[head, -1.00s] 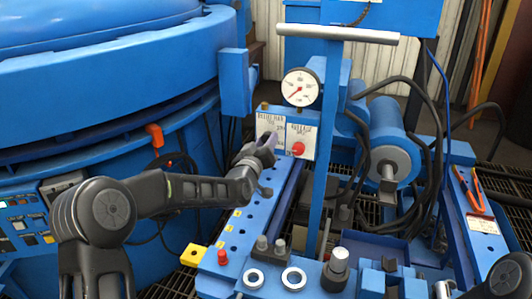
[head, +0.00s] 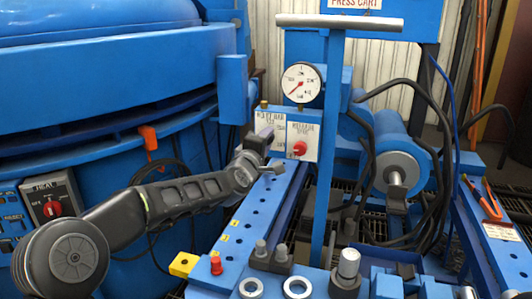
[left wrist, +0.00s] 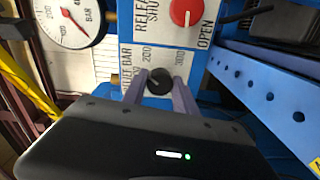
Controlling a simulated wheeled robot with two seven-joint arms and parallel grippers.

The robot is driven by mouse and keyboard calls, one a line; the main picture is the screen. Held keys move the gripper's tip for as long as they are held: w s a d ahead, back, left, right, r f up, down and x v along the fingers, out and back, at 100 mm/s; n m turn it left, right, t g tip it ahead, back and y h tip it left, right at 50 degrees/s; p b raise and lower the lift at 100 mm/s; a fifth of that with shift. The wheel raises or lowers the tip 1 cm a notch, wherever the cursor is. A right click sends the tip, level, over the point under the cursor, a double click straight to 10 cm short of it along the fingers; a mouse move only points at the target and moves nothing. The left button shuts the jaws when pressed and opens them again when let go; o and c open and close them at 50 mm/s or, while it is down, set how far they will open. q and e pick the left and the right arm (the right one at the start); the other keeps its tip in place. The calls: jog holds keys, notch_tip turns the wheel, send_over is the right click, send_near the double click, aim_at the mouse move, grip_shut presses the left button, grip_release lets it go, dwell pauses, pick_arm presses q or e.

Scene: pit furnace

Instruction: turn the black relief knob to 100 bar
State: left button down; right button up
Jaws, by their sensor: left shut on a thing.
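The black relief knob (left wrist: 158,82) shows in the left wrist view on a white plate marked RELIEF BAR, with 200 and 300 readable around it. Its exact pointer setting is too small to tell. My left gripper (left wrist: 157,92) has one finger on each side of the knob and is shut on it. In the head view the left gripper (head: 264,137) reaches the plate and hides the knob. The pressure gauge (head: 301,83) above has a red needle pointing to the lower left. My right gripper is not in view.
A red knob (head: 299,148) on the RELEASE plate sits just right of the relief plate. A tall blue post with a grey crossbar (head: 340,22) stands in front. The blue furnace (head: 100,80) fills the left. Black hoses (head: 430,150) hang at right.

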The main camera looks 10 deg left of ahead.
pick_arm(q)
jog(key=shift+n+b, duration=2.75)
jog(key=shift+n, duration=0.95)
jog(key=c, duration=1)
grip_release()
jog(key=shift+o, duration=0.2)
jog(key=s+b, duration=0.1)
jog(key=s, duration=0.6)
jog(key=shift+s+a+b, duration=0.25)
jog(key=shift+s+b, duration=0.1)
jog(key=shift+s, duration=0.05)
